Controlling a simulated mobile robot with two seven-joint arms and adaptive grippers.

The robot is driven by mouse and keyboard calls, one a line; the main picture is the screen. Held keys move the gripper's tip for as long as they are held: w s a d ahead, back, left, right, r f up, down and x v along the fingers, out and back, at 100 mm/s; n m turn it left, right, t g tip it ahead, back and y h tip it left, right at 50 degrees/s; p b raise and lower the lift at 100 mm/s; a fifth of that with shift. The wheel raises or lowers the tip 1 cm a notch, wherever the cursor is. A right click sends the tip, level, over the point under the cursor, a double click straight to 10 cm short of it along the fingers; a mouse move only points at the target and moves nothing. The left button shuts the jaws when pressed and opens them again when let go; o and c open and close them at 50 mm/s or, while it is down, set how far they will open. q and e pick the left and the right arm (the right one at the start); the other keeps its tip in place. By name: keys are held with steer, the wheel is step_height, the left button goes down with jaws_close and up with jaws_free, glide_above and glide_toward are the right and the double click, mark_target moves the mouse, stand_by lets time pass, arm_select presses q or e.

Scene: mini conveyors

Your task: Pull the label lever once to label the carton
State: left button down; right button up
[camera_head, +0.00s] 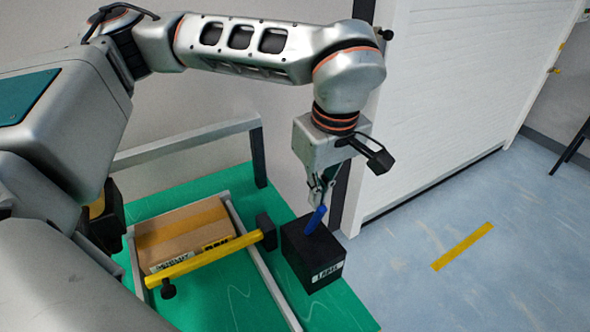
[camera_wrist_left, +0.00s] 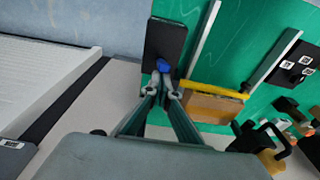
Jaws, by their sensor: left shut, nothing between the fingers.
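The label lever (camera_head: 316,219) is a short blue handle on top of a black box marked LABEL (camera_head: 318,262). My left gripper (camera_head: 320,196) is shut just at the lever's upper end, pointing down, with nothing between its fingers. In the left wrist view the closed fingertips (camera_wrist_left: 162,88) are right by the blue lever (camera_wrist_left: 163,66); I cannot tell whether they touch it. The brown carton (camera_head: 183,228) lies between the conveyor rails behind a yellow bar. Printed markings show on its near side, partly hidden by the bar. My right gripper is not in view.
The yellow bar (camera_head: 205,262) crosses the conveyor in front of the carton, beside the black box. A grey rail (camera_head: 262,272) runs between them on the green table (camera_head: 222,304). A white shutter door (camera_head: 445,85) stands close behind the arm on the right.

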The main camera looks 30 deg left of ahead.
arm_select(q)
steer(key=shift+s+d+f, duration=0.15)
steer(key=shift+s+d, duration=0.1)
steer(key=shift+d, duration=0.15)
steer(key=shift+s+d+f+y, duration=0.15)
steer(key=shift+s+d+y, duration=0.05)
steer(key=shift+d+y, duration=0.15)
steer(key=shift+s+d+b, duration=0.15)
steer(key=shift+b, duration=0.15)
steer(key=shift+s+d+f, duration=0.1)
steer(key=shift+s+f, duration=0.05)
steer(key=shift+f, duration=0.05)
steer(key=shift+r, duration=0.15)
